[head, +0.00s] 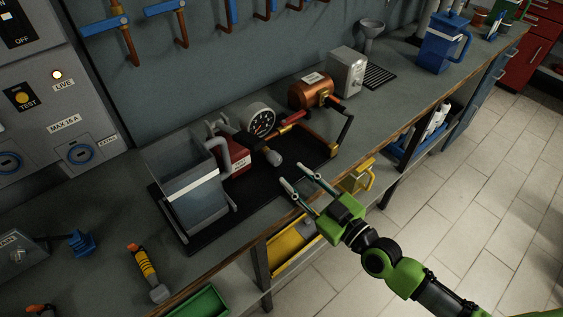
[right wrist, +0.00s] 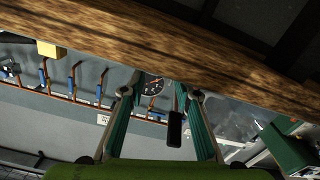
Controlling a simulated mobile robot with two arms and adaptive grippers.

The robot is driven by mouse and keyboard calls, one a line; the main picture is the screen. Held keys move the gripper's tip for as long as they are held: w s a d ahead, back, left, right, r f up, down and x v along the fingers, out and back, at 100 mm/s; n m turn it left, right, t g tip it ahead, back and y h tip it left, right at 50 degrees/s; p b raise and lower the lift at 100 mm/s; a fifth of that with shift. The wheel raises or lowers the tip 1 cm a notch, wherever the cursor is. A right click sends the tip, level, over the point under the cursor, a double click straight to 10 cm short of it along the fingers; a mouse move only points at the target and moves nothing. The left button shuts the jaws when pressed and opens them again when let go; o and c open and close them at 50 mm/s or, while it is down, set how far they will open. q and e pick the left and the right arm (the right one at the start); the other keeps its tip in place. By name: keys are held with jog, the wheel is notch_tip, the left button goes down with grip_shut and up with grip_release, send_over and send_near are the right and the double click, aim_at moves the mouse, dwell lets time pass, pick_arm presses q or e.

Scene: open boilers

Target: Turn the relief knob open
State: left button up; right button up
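A boiler set with a round dial gauge (head: 262,121) stands on a black mat (head: 215,238) on the bench. A grey knob-like end (head: 274,158) sticks out below the gauge; it looks like the relief knob, but I cannot be sure. My right gripper (head: 293,175) is open and empty, its two fingers apart, just in front of that knob over the bench's front edge. The right wrist view shows the open fingers (right wrist: 160,94), the gauge (right wrist: 152,87) beyond them and a dark handle-like piece (right wrist: 175,130) between them. My left gripper is not in view.
The wooden bench edge (right wrist: 150,45) crosses the wrist view.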

aim_at(278, 162)
jog(key=x, duration=0.6)
jog(key=c, duration=0.8)
